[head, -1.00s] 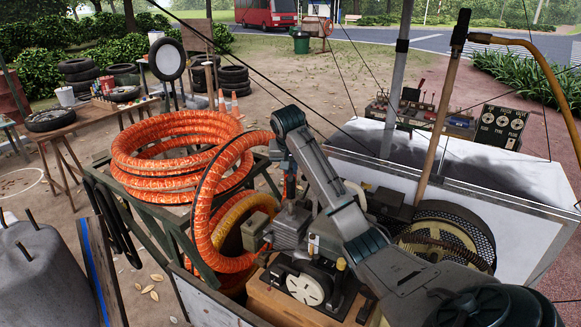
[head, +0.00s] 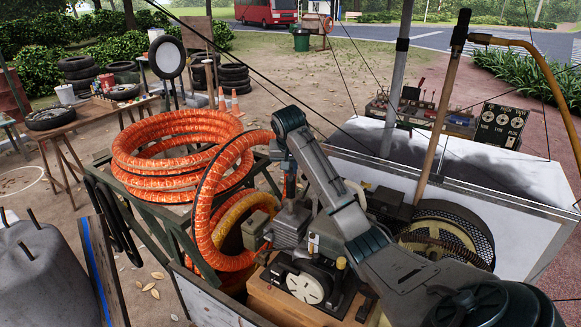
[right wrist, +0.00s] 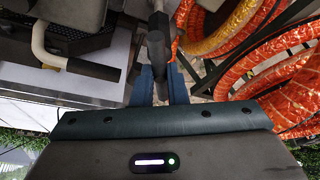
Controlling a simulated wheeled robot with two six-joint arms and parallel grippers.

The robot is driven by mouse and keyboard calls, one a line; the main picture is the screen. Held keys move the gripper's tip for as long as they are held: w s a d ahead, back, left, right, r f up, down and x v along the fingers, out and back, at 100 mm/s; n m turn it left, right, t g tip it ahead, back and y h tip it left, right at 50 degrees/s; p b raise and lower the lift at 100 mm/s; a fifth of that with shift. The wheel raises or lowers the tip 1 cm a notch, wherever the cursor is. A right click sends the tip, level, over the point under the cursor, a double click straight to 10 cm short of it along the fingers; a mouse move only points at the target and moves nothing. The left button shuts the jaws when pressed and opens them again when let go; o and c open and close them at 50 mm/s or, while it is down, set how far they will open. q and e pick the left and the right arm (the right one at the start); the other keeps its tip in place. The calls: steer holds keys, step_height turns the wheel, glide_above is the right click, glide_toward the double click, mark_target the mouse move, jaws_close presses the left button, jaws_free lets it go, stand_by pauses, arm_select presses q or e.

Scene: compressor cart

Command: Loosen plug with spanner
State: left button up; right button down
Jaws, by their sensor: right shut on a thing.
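My right gripper (right wrist: 161,88) shows its two blue-grey fingers in the right wrist view, shut on a dark bar that looks like the spanner (right wrist: 157,52). The bar runs away from the fingers toward the top of that picture. In the head view my right arm comes in from the lower right, bends, and points down at the compressor (head: 292,228), a grey finned block on the cart. The spanner's far end is not clear, and I cannot tell whether it touches the plug. I cannot make out the plug. My left gripper is not in view.
A coiled orange hose (head: 175,155) lies left of the compressor, with a loop standing close beside my right gripper. A machine with a cream disc (head: 305,288) sits on a wooden box in front. A white cabinet (head: 530,235) and a wooden-handled pole (head: 440,110) stand to the right.

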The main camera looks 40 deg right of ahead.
mark_target(292, 184)
stand_by(0.3)
steer(key=shift+f, duration=0.1)
steer(key=shift+f+b, duration=0.55)
steer(key=shift+f, duration=2.75)
steer(key=n, duration=0.1)
steer(key=n+p, duration=0.1)
steer(key=shift+s+d+n+t+y, duration=0.1)
steer(key=shift+d+n+t+y, duration=0.05)
steer(key=shift+n+t+y, duration=0.2)
